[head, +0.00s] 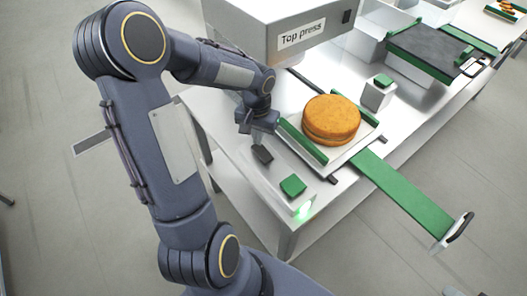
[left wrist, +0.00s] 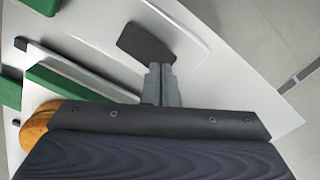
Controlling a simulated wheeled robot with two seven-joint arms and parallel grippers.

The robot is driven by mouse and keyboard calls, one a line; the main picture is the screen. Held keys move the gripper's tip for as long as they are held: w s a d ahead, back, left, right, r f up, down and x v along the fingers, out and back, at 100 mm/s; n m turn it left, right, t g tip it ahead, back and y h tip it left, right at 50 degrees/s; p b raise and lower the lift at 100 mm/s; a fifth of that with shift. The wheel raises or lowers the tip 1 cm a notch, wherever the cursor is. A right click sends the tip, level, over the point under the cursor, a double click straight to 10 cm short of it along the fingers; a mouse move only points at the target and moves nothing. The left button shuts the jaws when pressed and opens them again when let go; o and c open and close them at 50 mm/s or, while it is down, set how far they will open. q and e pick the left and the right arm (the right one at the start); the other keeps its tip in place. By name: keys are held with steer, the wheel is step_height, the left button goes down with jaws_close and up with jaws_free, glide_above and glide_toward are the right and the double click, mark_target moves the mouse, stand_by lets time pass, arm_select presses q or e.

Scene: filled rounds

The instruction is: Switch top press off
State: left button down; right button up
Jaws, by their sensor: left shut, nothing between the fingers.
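The top press (head: 262,28) is a grey box with a "Top press" label at the top of the head view. At the table's near corner is a pale control box with a green button (head: 293,186), a dark button (head: 262,156) and a lit green lamp (head: 305,210). My left gripper (head: 256,138) is shut and empty, right by the dark button. In the left wrist view its closed fingertips (left wrist: 160,67) are at the edge of the dark button (left wrist: 146,43); I cannot tell whether they touch. My right gripper is not in view.
A round orange-brown cake (head: 331,118) sits on a white plate between green rails, beside the control box. A green slide (head: 405,192) with a handle sticks out past the table edge. A small white box with a green button (head: 383,80) stands behind the cake.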

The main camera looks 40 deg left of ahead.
arm_select(q)
steer(key=shift+f+b, duration=0.9)
steer(key=shift+f, duration=0.15)
stand_by(0.8)
steer(key=shift+r, duration=0.15)
steer(key=shift+r+p, duration=2.7)
steer(key=shift+r, duration=0.7)
steer(key=s+d+r+t+h, duration=0.2)
steer(key=s+d+r, duration=0.3)
steer(key=s, duration=0.3)
steer(key=s+d+r+m+t+h, duration=0.1)
steer(key=s+d+r+t, duration=0.2)
steer(key=s+d+r, duration=0.3)
steer(key=shift+s+d+t+h, duration=0.3)
steer(key=shift+s+d+h, duration=0.1)
steer(key=shift+s+d, duration=0.7)
steer(key=shift+a, duration=0.15)
